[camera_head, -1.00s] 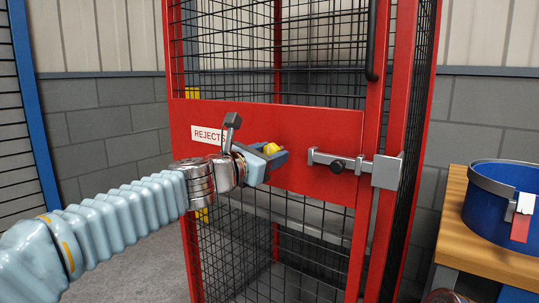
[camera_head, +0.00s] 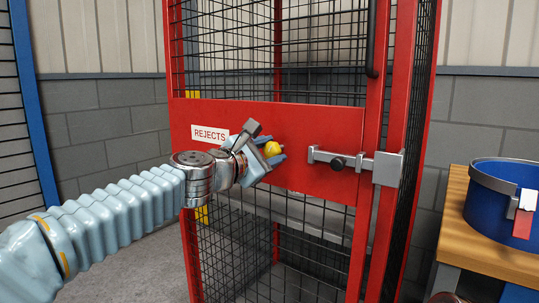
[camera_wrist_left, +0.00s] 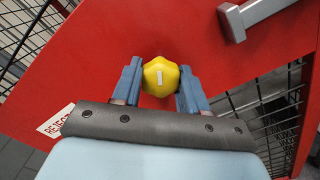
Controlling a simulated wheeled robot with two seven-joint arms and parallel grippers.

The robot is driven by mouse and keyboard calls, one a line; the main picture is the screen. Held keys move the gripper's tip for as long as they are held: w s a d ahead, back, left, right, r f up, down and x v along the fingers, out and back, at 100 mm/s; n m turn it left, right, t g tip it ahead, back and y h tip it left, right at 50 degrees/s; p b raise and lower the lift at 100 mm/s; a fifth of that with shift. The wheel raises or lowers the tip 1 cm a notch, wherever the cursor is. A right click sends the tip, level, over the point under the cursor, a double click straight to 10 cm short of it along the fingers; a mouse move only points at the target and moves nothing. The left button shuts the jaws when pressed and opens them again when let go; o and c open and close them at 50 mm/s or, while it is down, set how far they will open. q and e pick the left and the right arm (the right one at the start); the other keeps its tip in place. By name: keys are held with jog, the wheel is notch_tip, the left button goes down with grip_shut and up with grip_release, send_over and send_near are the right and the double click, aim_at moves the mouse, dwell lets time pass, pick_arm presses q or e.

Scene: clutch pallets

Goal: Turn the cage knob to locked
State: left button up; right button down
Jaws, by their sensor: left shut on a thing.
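The cage knob (camera_head: 272,149) is yellow and sits on the red panel (camera_head: 320,135) of the cage door. In the left wrist view the knob (camera_wrist_left: 160,77) is a rounded, lobed shape with a short white mark on its face. My left gripper (camera_head: 275,153) is shut on the knob, one finger on each side; it also shows in the left wrist view (camera_wrist_left: 160,88). The gripper is tilted relative to the panel. My right gripper does not show clearly in any view.
A grey sliding bolt (camera_head: 340,162) with a dark knob lies across the door's right side into a grey catch (camera_head: 388,168). A white REJECTS label (camera_head: 210,135) is left of the knob. A blue drum (camera_head: 497,198) stands on a wooden bench (camera_head: 490,245) at right.

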pick_arm(q)
jog(key=m+b, duration=0.1)
jog(key=m, duration=0.5)
jog(key=shift+f, duration=0.15)
jog(key=m+b, duration=0.1)
jog(key=m, duration=0.4)
jog(key=shift+w+a, duration=0.1)
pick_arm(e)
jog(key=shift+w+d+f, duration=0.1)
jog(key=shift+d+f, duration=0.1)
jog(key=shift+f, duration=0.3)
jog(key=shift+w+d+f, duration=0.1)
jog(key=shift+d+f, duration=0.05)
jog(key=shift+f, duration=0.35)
pick_arm(q)
jog(key=shift+r+m, duration=0.2)
jog(key=shift+m, duration=0.2)
jog(key=o, duration=1)
jog(key=shift+o, duration=0.2)
jog(key=b+v, duration=0.2)
jog(key=v, duration=1.1)
jog(key=shift+s+a+b, duration=0.25)
jog(key=shift+s+b, duration=0.05)
jog(key=shift+s, duration=0.05)
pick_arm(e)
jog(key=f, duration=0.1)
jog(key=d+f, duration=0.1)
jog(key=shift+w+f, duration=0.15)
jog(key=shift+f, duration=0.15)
